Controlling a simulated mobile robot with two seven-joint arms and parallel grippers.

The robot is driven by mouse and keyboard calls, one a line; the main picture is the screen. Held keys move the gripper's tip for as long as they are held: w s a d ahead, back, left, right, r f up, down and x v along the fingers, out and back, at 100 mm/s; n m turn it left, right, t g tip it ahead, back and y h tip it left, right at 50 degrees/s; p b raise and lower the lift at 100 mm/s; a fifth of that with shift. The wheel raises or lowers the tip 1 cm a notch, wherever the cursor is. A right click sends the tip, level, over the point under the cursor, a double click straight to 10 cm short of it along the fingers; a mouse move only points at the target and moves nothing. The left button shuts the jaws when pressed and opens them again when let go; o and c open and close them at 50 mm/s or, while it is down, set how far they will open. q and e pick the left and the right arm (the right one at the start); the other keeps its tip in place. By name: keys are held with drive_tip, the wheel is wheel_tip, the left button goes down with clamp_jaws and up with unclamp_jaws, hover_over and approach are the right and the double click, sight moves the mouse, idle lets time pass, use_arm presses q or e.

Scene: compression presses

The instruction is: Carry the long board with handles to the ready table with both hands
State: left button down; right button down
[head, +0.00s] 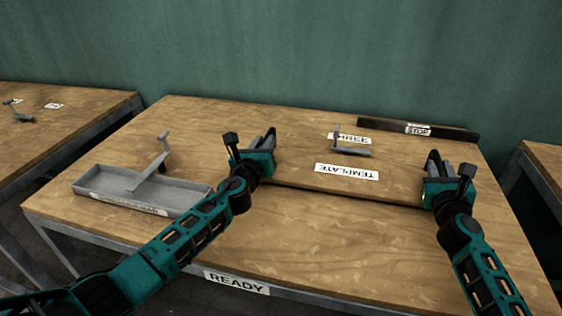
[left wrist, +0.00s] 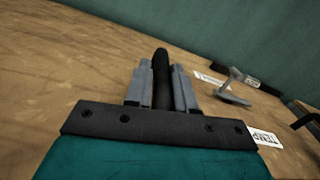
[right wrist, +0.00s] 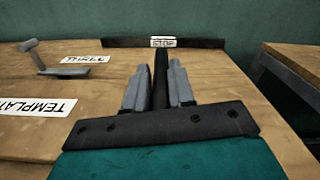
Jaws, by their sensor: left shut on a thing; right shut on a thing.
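The long wooden board (head: 300,180) with a TEMPLATE label (head: 347,172) lies level over the ready table (head: 290,240), whose front edge carries a READY sign (head: 237,283). A dark line runs under the board's front edge; I cannot tell whether it touches the tabletop. My left gripper (head: 268,142) is shut on a black handle (left wrist: 161,75) at the board's left end. My right gripper (head: 440,165) is shut on a black handle (right wrist: 160,75) at its right end. The fingers hide parts of both handles.
A grey tray (head: 95,180) with a grey T-shaped tool (head: 150,172) sits at the table's left. A smaller grey tool (head: 350,151) stands behind the TEMPLATE label. A dark bar (head: 460,135) lies at the back right. Other tables flank this one. The table's front strip is clear.

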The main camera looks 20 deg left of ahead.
use_arm(q)
drive_tip(key=shift+a+f, duration=0.1)
drive_tip(key=shift+f, duration=0.1)
use_arm(e)
drive_tip(key=shift+f, duration=0.25)
use_arm(q)
drive_tip(key=c, duration=1.4)
unclamp_jaws()
drive_tip(key=shift+f, duration=0.1)
use_arm(e)
drive_tip(key=c, duration=1.4)
unclamp_jaws()
drive_tip(key=shift+f, duration=0.15)
use_arm(q)
drive_tip(key=o, duration=0.4)
use_arm(e)
drive_tip(key=o, duration=0.4)
use_arm(q)
drive_tip(key=shift+o, duration=0.2)
use_arm(e)
drive_tip(key=shift+o, duration=0.2)
use_arm(q)
drive_tip(key=shift+s, duration=0.15)
drive_tip(key=s, duration=1.1)
drive_tip(key=shift+s, duration=0.3)
use_arm(e)
drive_tip(key=s, duration=1.2)
